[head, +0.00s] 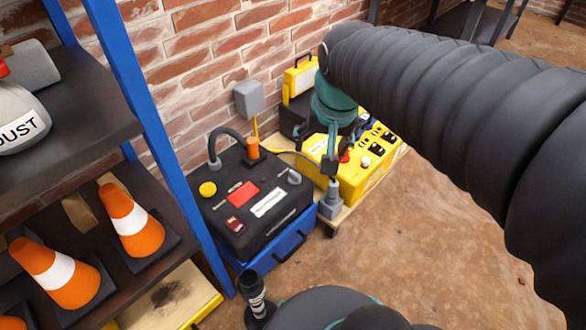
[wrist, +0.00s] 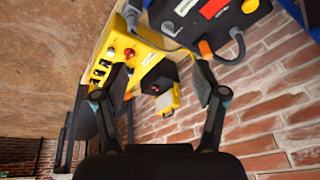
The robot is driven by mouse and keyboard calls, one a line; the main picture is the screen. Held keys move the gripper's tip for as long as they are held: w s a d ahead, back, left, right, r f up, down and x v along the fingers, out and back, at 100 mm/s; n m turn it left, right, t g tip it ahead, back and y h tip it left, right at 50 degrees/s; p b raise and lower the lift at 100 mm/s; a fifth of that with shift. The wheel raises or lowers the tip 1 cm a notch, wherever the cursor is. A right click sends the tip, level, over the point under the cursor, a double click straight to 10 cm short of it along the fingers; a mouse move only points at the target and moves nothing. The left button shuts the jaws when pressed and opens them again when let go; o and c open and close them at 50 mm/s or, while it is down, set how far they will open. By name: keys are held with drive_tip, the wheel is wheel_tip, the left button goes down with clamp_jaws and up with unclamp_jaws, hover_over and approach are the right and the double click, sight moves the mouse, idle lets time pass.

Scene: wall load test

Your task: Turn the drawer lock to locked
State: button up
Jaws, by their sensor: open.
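A black-topped blue unit (head: 262,257) stands on the floor by the brick wall, with a blue drawer-like front and handle. Its top has a grey knob (head: 294,177), a yellow button (head: 208,189) and a red plate (head: 243,194). I cannot tell which part is the drawer lock, or its setting. The unit also shows upside down in the wrist view (wrist: 207,32). My gripper (wrist: 163,88) is open and empty, its two fingers spread toward the wall side. In the head view my arm hangs over the yellow box, right of the unit.
A yellow box (head: 372,172) with knobs and switches sits right of the unit. A grey wall box (head: 249,98) has a yellow cable. A blue-framed shelf (head: 165,150) with orange cones (head: 131,222) stands at left. The floor at right (head: 420,250) is clear.

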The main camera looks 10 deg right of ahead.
drive_tip(key=w+f+m+g+b, duration=0.2)
drive_tip(key=w+f+m, duration=0.3)
drive_tip(key=w, duration=0.6)
drive_tip(key=m+g+b, duration=0.2)
drive_tip(key=m+b, duration=0.1)
hover_over(295, 173)
wheel_tip(295, 173, down, 13)
wheel_tip(295, 173, down, 13)
drive_tip(key=shift+f+b, duration=0.1)
drive_tip(key=shift+b, duration=1)
drive_tip(key=c, duration=1.1)
